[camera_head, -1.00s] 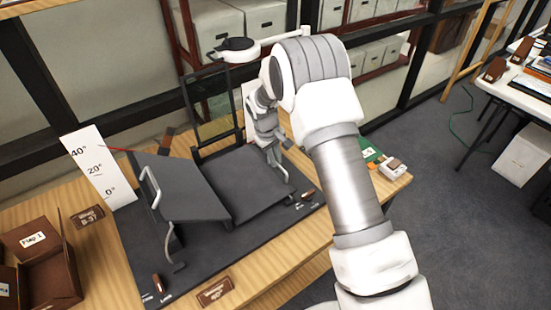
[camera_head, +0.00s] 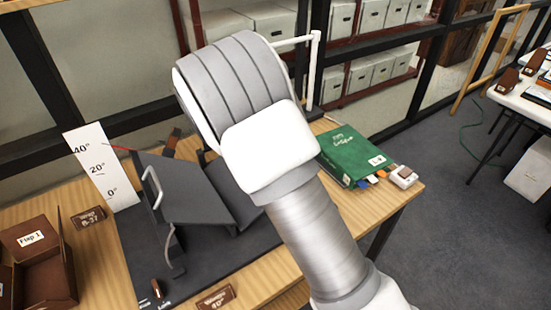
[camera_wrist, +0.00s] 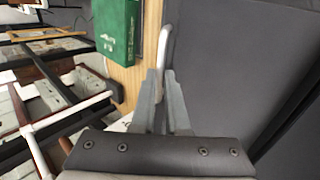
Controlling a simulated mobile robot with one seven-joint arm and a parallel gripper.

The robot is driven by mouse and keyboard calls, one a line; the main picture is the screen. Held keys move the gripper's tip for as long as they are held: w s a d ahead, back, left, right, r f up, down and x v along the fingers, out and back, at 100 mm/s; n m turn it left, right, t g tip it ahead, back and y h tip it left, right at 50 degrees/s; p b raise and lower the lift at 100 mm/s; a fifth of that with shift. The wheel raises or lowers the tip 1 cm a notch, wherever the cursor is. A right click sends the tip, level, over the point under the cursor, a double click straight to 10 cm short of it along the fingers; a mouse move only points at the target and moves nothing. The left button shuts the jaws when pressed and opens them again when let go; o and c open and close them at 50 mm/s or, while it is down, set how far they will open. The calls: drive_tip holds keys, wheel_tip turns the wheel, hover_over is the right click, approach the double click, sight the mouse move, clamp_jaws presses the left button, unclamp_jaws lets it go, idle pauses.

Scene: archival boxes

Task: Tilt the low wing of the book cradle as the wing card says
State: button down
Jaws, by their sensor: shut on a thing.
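The book cradle (camera_head: 185,190) stands on a dark base on the wooden table. Its left wing is raised, with a bent metal handle (camera_head: 152,187) on its outer edge. The other wing (camera_head: 230,190) is mostly hidden behind my arm in the head view, so its tilt there is unclear. In the wrist view my gripper (camera_wrist: 161,73) is shut on a pale metal handle (camera_wrist: 165,48) beside a broad dark panel (camera_wrist: 225,60). A small brown card (camera_head: 215,299) at the table's front edge seems to read 40°.
A white scale (camera_head: 100,170) marked 0°, 20° and 40° stands left, with a red pointer near it. A green book (camera_head: 350,155) and a small white device (camera_head: 403,176) lie right of my arm. Brown boxes (camera_head: 40,250) sit front left.

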drive_tip(key=shift+s+a+r+t+h+b, duration=0.35)
drive_tip(key=shift+s+a+r+h, duration=0.2)
drive_tip(key=shift+a+r, duration=0.25)
drive_tip(key=shift+s+a+r+t+h+b, duration=0.25)
drive_tip(key=shift+s+a+r+t+h, duration=0.25)
drive_tip(key=shift+a+r, duration=0.3)
drive_tip(key=c, duration=0.9)
unclamp_jaws()
drive_tip(key=shift+f, duration=0.1)
drive_tip(key=v, duration=1.7)
drive_tip(key=shift+a+p, duration=0.15)
drive_tip(key=shift+p, duration=0.15)
